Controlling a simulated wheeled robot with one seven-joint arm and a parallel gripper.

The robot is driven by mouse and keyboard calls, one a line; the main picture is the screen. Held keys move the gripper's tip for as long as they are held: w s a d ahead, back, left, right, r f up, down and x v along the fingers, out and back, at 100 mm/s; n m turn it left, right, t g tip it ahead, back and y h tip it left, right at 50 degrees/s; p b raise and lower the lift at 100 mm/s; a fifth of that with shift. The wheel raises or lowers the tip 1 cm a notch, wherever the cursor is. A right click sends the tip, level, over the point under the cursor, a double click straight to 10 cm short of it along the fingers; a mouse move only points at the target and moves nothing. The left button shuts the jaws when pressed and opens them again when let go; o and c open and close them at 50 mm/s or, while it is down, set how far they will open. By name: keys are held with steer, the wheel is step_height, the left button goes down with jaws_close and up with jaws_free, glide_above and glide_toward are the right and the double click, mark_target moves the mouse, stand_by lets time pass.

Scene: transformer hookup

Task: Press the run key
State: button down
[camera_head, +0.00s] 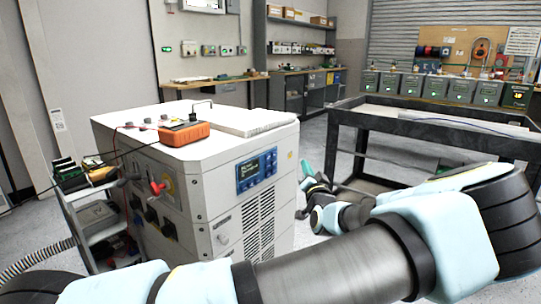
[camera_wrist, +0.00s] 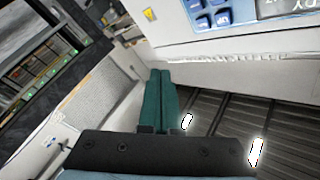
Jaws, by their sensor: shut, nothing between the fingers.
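The blue control panel (camera_head: 257,170) with a small lit display and keys sits on the front face of the white cabinet (camera_head: 215,190). In the wrist view, part of this panel (camera_wrist: 275,14) shows at the top right, with several blue keys (camera_wrist: 220,17) and a few display letters. I cannot tell which key is the run key. My gripper (camera_head: 305,166) is to the right of the panel in the head view, apart from it. In the wrist view its green fingers (camera_wrist: 160,75) are shut together and empty, below and left of the keys.
Dark vent slats (camera_wrist: 230,125) lie below the panel. An orange meter (camera_head: 185,133) with leads stands on the cabinet top. A dark-framed bench (camera_head: 430,130) stands to the right, behind my arm. A small cart (camera_head: 100,215) with gear stands at the left.

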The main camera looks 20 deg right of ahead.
mark_target(274, 154)
steer(key=w+a+p, duration=0.2)
steer(key=w+a, duration=0.2)
steer(key=w, duration=0.3)
steer(key=shift+w+a, duration=0.15)
steer(key=shift+w, duration=0.2)
steer(key=shift+w, duration=0.1)
stand_by(2.0)
steer(key=shift+w+a, duration=0.2)
steer(key=shift+w, duration=0.1)
steer(key=shift+w+a, duration=0.2)
steer(key=shift+w, duration=0.1)
stand_by(0.9)
steer(key=shift+b, duration=0.3)
steer(key=shift+s+d, duration=0.35)
steer(key=shift+s, duration=0.3)
